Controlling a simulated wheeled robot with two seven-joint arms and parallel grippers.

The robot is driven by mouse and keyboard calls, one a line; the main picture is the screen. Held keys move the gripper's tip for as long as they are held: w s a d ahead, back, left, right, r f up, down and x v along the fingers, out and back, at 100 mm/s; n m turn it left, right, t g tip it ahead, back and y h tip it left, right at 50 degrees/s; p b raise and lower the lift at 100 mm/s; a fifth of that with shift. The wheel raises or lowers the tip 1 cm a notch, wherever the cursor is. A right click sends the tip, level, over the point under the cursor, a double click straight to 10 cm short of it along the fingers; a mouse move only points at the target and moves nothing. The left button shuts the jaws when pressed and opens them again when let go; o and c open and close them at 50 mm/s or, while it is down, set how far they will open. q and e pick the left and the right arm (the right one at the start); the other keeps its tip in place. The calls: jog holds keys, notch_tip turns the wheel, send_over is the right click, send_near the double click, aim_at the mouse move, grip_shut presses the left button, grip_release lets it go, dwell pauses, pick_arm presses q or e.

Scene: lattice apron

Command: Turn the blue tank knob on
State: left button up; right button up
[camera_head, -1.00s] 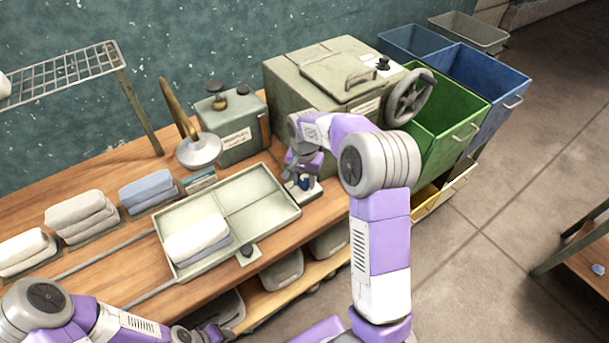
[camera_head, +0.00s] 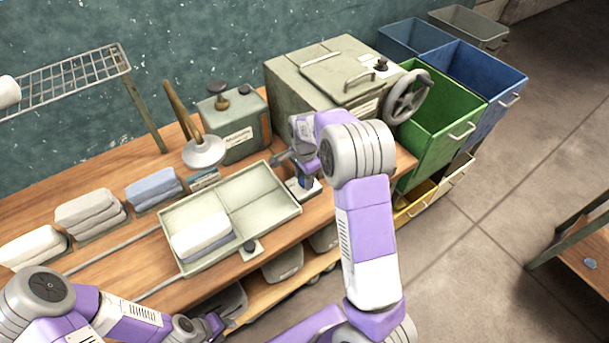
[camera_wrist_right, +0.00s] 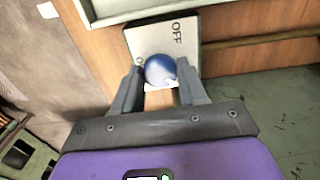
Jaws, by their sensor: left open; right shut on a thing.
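The blue knob (camera_wrist_right: 160,70) sits on a pale plate (camera_wrist_right: 181,38) in the right wrist view. The plate reads "OFF" near its upper right; another label at its left is mostly covered by a finger. My right gripper (camera_wrist_right: 160,75) has one finger on each side of the knob and is shut on it. In the head view the plate (camera_head: 311,191) lies by the right end of the tray, with the knob mostly hidden by my right gripper (camera_head: 303,180). My left gripper (camera_head: 212,325) is low at the bench's front, empty and away from the knob.
A divided tray (camera_head: 262,187) with folded cloths lies left of the plate. Green (camera_head: 437,130) and blue bins stand to the right.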

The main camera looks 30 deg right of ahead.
dwell(0.4)
jog(key=o, duration=1.1)
jog(key=shift+c, duration=0.2)
notch_tip(320, 180, up, 8)
jog(key=shift+f+p, duration=0.2)
jog(key=shift+p, duration=0.5)
